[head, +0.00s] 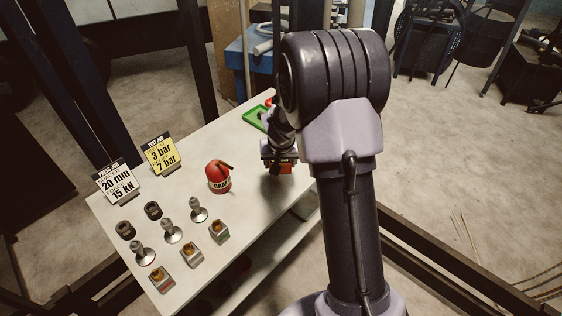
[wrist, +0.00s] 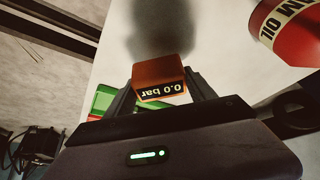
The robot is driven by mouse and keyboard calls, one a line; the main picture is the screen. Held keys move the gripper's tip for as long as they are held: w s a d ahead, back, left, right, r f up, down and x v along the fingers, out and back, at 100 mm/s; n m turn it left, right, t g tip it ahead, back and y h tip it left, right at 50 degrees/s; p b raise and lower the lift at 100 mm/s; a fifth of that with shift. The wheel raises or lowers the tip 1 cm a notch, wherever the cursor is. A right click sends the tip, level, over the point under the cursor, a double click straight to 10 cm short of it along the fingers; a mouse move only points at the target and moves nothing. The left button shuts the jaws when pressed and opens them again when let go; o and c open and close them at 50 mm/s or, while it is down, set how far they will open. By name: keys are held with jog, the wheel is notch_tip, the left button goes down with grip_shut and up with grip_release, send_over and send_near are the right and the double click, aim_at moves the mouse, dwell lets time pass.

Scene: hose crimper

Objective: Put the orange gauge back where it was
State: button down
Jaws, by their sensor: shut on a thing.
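The orange gauge (wrist: 160,70) is a small block with a dark display that reads 0.0 bar, upside down in the wrist view. My gripper (wrist: 158,92) is shut on it, with one finger on each side. In the head view the gauge (head: 286,168) shows as a bit of orange below my gripper (head: 280,160), over the right side of the white table. My arm hides part of that area. A dark shadow lies beyond the gauge in the wrist view. I cannot tell whether the gauge touches the table.
The white table (head: 190,225) carries a red oil can (head: 219,177) left of my gripper. A green tray (head: 254,118) and a red one lie behind it. Several metal fittings fill the near left. A white sign (head: 116,183) and a yellow sign (head: 161,154) stand at the left edge.

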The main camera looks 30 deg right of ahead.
jog(key=shift+w+d+f, duration=0.2)
jog(key=shift+w+d, duration=0.05)
jog(key=shift+w, duration=0.35)
jog(key=shift+w+d+f, duration=0.15)
jog(key=shift+w+d, duration=0.05)
jog(key=shift+w, duration=0.4)
notch_tip(320, 180, down, 3)
jog(key=shift+f+b, duration=0.2)
jog(key=shift+b, duration=0.85)
jog(key=shift+r, duration=0.15)
jog(key=shift+c, duration=1.6)
grip_release()
